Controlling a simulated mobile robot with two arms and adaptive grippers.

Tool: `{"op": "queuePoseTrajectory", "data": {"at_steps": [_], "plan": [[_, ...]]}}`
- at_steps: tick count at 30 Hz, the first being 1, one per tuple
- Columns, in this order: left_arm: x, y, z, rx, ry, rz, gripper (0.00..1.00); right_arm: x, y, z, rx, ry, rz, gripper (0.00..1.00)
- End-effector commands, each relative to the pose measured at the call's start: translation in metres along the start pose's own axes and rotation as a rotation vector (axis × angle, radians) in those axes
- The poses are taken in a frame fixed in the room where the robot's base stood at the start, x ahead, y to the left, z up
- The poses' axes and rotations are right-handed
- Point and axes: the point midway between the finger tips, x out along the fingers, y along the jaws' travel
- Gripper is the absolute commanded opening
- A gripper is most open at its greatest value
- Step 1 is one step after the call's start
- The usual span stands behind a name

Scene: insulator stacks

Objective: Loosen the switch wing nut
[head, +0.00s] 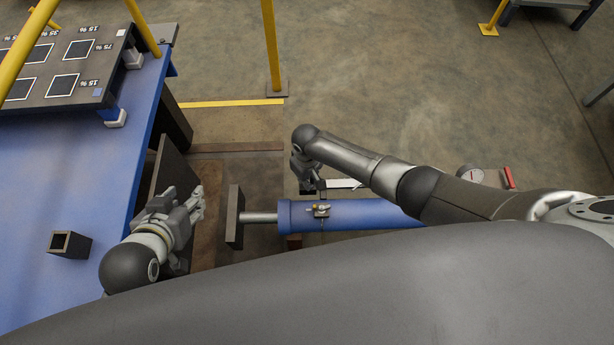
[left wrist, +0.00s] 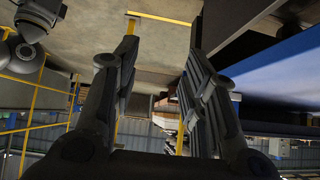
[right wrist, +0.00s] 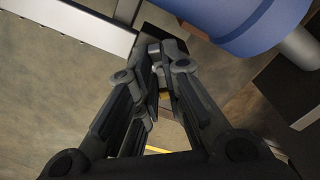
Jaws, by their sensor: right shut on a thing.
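My right gripper (right wrist: 162,62) is shut at its tips on a small grey metal piece (right wrist: 157,71), which I take to be the switch wing nut. The fingers hide most of it, and I cannot tell how far it is turned. A dark block (right wrist: 178,47) sits right at the fingertips, beside a long pale plate (right wrist: 75,22). In the head view the right gripper (head: 309,186) is just behind the blue cylinder (head: 365,213), by the plate's near end. My left gripper (left wrist: 158,55) is open and empty; in the head view it is beside the blue table's edge.
The blue table (head: 90,180) fills the left, with a square tube (head: 70,243) on it. A dark upright plate (head: 234,217) ends the cylinder's rod. A yellow post (head: 272,45) stands behind.

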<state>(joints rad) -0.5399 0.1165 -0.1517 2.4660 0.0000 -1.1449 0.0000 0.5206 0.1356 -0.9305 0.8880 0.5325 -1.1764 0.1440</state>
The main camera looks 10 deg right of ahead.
Motion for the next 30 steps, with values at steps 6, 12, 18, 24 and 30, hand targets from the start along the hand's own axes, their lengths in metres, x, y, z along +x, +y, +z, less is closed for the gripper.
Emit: {"op": "queuePoseTrajectory", "data": {"at_steps": [6,12,18,24,30], "plan": [[-0.007,-0.003,0.023,-0.002,-0.112,-0.006,0.4,0.0,0.0,0.001,-0.206,-0.002,-0.002,0.0],[-0.012,-0.005,0.037,-0.004,-0.18,-0.01,0.4,0.0,-0.001,0.0,-0.397,-0.001,-0.002,0.0],[-0.015,-0.006,0.046,-0.005,-0.224,-0.012,0.4,0.0,-0.001,0.0,-0.585,0.0,-0.001,0.0],[-0.017,-0.006,0.05,-0.006,-0.242,-0.013,0.4,0.0,-0.001,0.0,-0.749,-0.001,-0.001,0.0],[-0.018,-0.006,0.051,-0.006,-0.251,-0.014,0.4,0.0,-0.001,0.0,-0.875,0.0,-0.002,0.0]]}}
